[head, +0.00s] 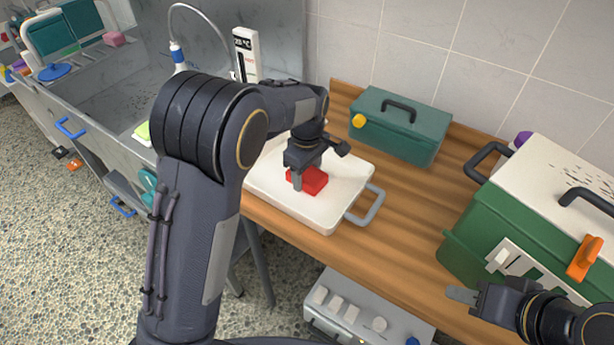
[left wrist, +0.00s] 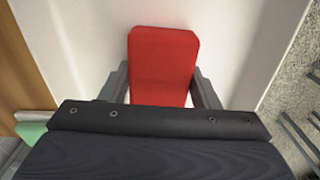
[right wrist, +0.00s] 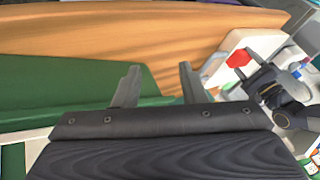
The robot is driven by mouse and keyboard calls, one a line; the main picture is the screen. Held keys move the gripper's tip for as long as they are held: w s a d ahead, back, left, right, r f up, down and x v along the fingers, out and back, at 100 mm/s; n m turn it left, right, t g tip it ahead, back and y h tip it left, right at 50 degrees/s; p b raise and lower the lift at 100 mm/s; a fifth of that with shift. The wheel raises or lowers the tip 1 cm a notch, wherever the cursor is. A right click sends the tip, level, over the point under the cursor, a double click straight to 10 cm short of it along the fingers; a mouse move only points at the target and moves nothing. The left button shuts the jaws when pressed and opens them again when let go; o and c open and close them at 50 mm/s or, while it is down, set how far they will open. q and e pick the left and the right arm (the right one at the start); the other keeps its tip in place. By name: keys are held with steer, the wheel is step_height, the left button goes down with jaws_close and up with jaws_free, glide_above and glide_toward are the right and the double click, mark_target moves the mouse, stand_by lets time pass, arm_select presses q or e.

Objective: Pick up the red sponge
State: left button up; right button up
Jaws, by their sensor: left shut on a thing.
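The red sponge (head: 314,180) is on the white tray (head: 340,205) on the wooden counter. In the left wrist view the sponge (left wrist: 163,65) fills the space between my fingers. My left gripper (head: 298,184) points down and is shut on the sponge. I cannot tell whether the sponge is still touching the tray. My right gripper (head: 462,295) is empty and sits low in front of the green carrier. In the right wrist view its two fingers (right wrist: 158,84) stand apart.
A teal box (head: 402,125) with a yellow knob stands behind the tray. A large green carrier (head: 530,225) with a white lid stands at the right. A metal sink (head: 110,90) is at the left. Bare wood (head: 400,220) lies between tray and carrier.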

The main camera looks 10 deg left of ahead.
mark_target(307, 172)
arm_select(q)
steer(key=shift+r, duration=0.15)
steer(key=shift+c, duration=0.3)
steer(key=shift+r, duration=0.25)
step_height(307, 172, up, 2)
steer(key=shift+r, duration=0.2)
steer(key=s+r, duration=0.1)
steer(key=s+d+r, duration=0.1)
steer(key=r, duration=0.1)
steer(key=s+d+r, duration=0.1)
steer(key=s+r, duration=0.1)
steer(key=shift+r, duration=0.1)
steer(key=s+d+r+b, duration=0.1)
steer(key=s+d+r, duration=0.2)
steer(key=s, duration=0.6)
steer(key=shift+d+r, duration=0.15)
steer(key=shift+r, duration=0.65)
